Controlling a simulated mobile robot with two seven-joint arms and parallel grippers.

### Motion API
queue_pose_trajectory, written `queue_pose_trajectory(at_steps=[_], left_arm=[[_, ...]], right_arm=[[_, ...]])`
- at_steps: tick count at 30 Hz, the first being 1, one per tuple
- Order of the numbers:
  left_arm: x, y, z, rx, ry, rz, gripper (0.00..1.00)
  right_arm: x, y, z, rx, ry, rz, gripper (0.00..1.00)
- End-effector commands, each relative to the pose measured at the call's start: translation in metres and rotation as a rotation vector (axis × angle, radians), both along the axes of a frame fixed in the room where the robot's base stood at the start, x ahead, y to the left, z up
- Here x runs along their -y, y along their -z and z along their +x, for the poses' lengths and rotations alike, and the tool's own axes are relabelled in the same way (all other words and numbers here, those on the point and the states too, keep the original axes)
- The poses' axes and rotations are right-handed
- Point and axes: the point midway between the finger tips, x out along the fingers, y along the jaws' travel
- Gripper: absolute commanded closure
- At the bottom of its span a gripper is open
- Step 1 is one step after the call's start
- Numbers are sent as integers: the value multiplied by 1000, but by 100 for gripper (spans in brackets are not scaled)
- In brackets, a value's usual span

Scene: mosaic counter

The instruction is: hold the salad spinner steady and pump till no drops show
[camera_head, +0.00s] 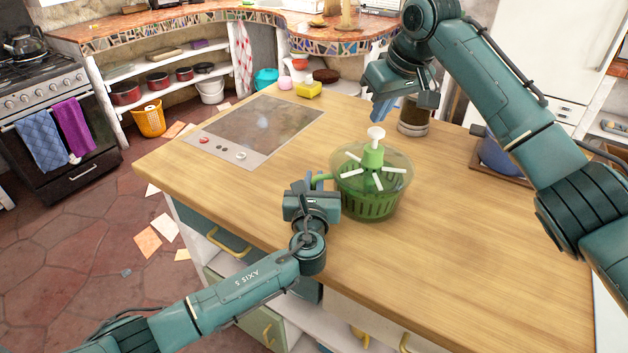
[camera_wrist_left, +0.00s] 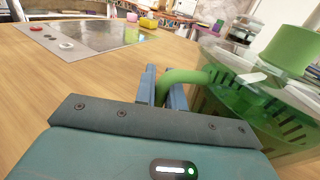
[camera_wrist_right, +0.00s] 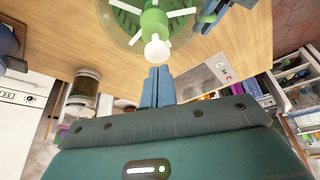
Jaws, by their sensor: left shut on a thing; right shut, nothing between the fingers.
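The green salad spinner (camera_head: 372,187) stands upright on the wooden counter, with a clear lid, a green hub and a white pump knob (camera_head: 376,134) on top. My left gripper (camera_head: 318,180) is shut on the spinner's green side handle (camera_wrist_left: 186,76), at the spinner's left side. My right gripper (camera_head: 383,108) is shut and empty, above and a little beyond the knob. In the right wrist view its closed fingers (camera_wrist_right: 157,84) point toward the white knob (camera_wrist_right: 157,52), apart from it as far as I can tell. I cannot make out drops on the lid.
A flat cooktop (camera_head: 257,130) is set in the counter at left. A yellow sponge (camera_head: 308,89) lies behind it. A dark jar (camera_head: 414,115) stands behind the spinner, and a blue pot (camera_head: 497,155) sits at right. The counter's front right is clear.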

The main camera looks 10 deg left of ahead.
Motion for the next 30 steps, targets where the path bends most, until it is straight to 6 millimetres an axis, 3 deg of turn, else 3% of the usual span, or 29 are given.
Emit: queue_pose_trajectory(at_steps=[11, 27, 30], left_arm=[[0, 0, 0, -1, 0, 0, 100], [0, 0, 0, -1, 0, 0, 100], [0, 0, 0, 0, 0, 0, 100]], right_arm=[[0, 1, 0, 0, 0, 0, 100], [0, 37, 0, -1, 0, 0, 100], [0, 37, 0, -1, 0, -1, 100]])
